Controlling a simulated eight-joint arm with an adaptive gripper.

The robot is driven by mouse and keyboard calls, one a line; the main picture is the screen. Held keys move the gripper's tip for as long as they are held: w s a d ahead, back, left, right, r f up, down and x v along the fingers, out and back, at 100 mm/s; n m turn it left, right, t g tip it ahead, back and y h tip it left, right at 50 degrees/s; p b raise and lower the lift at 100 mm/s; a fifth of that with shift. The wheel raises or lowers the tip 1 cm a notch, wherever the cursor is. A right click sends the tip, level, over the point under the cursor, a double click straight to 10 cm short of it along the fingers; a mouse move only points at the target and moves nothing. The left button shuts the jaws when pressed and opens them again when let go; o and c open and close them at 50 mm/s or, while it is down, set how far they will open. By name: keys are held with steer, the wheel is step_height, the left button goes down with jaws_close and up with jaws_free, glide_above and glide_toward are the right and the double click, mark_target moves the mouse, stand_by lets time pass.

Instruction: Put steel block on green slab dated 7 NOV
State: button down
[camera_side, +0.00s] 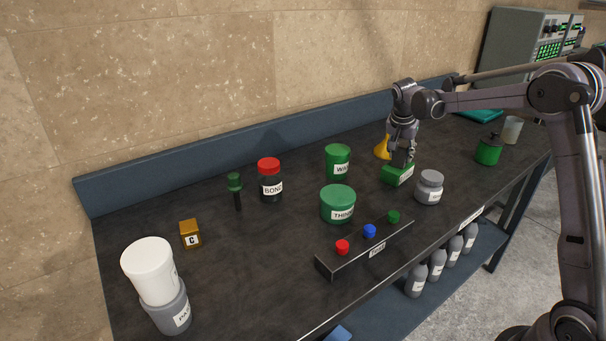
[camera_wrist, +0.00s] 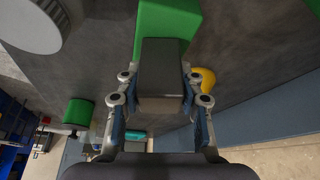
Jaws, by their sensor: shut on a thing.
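My gripper (camera_side: 402,150) is shut on the dark grey steel block (camera_wrist: 161,72), with a finger on each side of it in the wrist view. The green slab (camera_side: 397,174) lies on the bench directly below my gripper in the side view. It carries a white label whose writing is too small to read. The slab also shows in the wrist view (camera_wrist: 167,20), just beyond the block. The block is at or just above the slab's top. I cannot tell whether they touch. In the side view the block is mostly hidden by the fingers.
A yellow funnel-like object (camera_side: 382,148) stands just behind the slab, and a grey jar (camera_side: 429,187) stands in front. Green tubs (camera_side: 338,203), a red-lidded jar (camera_side: 270,182) and a button box (camera_side: 366,246) stand farther left. A green canister (camera_side: 488,151) stands to the right.

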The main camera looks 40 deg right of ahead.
steer(key=c, duration=0.8)
jaws_free()
steer(key=shift+c, duration=0.2)
steer(key=v, duration=1.2)
steer(key=s+a+n+t+y, duration=0.25)
steer(key=s+a+n, duration=0.35)
steer(key=s+a, duration=0.5)
steer(key=s+a+f+n+t+y, duration=0.1)
steer(key=s+a+f+n+t, duration=0.2)
steer(key=s+a+f+n, duration=0.4)
steer(key=s+a, duration=0.3)
steer(key=s, duration=0.1)
steer(key=shift+a+y, duration=0.35)
